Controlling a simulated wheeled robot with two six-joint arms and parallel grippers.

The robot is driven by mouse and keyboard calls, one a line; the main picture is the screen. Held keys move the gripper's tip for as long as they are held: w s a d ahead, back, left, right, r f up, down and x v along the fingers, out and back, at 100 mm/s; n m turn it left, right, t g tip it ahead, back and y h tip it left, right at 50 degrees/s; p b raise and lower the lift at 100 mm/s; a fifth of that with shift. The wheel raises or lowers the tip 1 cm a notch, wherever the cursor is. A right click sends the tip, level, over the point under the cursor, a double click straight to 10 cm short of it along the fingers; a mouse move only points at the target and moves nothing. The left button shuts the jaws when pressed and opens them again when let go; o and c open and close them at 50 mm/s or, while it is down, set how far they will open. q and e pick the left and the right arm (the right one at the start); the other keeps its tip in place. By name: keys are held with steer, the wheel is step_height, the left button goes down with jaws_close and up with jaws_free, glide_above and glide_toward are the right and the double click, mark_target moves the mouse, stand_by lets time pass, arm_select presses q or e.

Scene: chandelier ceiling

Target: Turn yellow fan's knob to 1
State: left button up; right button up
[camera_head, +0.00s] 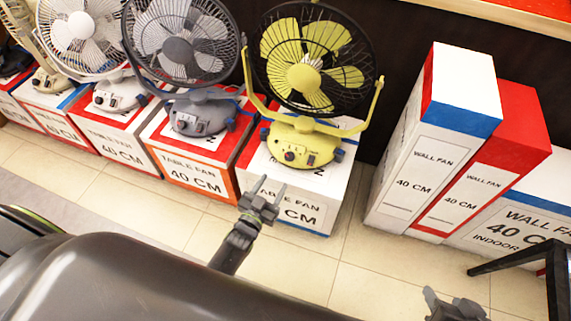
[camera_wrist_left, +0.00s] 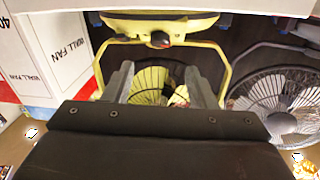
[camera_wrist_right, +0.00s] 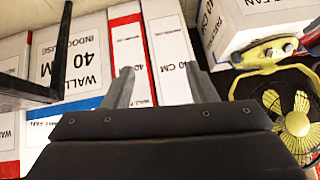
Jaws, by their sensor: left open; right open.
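The yellow fan (camera_head: 325,45) stands on a white table-fan box, with its yellow base (camera_head: 318,152) toward me. A dark knob (camera_head: 290,156) is on the base's front. In the left wrist view the fan is upside down, with the knob (camera_wrist_left: 160,40) near the top, between and beyond the fingers. My left gripper (camera_head: 270,188) is open and empty, in front of the box and below the knob, apart from it. My right gripper (camera_head: 450,298) is open and empty at the bottom right, far from the fan. The fan (camera_wrist_right: 297,115) shows at the right wrist view's right edge.
A grey fan (camera_head: 180,45) and a white fan (camera_head: 85,40) stand on boxes left of the yellow fan. Tall wall-fan boxes (camera_head: 400,185) stand to its right. A black-legged stand (camera_head: 520,258) is near my right gripper. Tiled floor in front is clear.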

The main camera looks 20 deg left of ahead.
mark_target(289, 158)
arm_select(q)
steer(key=w+b, duration=0.1)
steer(key=w, duration=0.2)
steer(key=w+b, duration=0.1)
steer(key=w, duration=0.2)
steer(key=w+d, duration=0.1)
steer(key=w, duration=0.2)
steer(key=shift+d+b, duration=0.1)
steer(key=shift+b, duration=0.3)
steer(key=shift+w, duration=0.2)
arm_select(e)
steer(key=w+d+r+t+h, duration=0.1)
steer(key=w+r+t, duration=0.3)
steer(key=r, duration=0.5)
steer(key=w+d+r+n+t+h, duration=0.1)
steer(key=w+r+t, duration=0.3)
steer(key=r+t, duration=0.4)
steer(key=shift+w+r+t, duration=0.3)
steer(key=shift+r, duration=0.15)
arm_select(q)
steer(key=shift+c, duration=0.4)
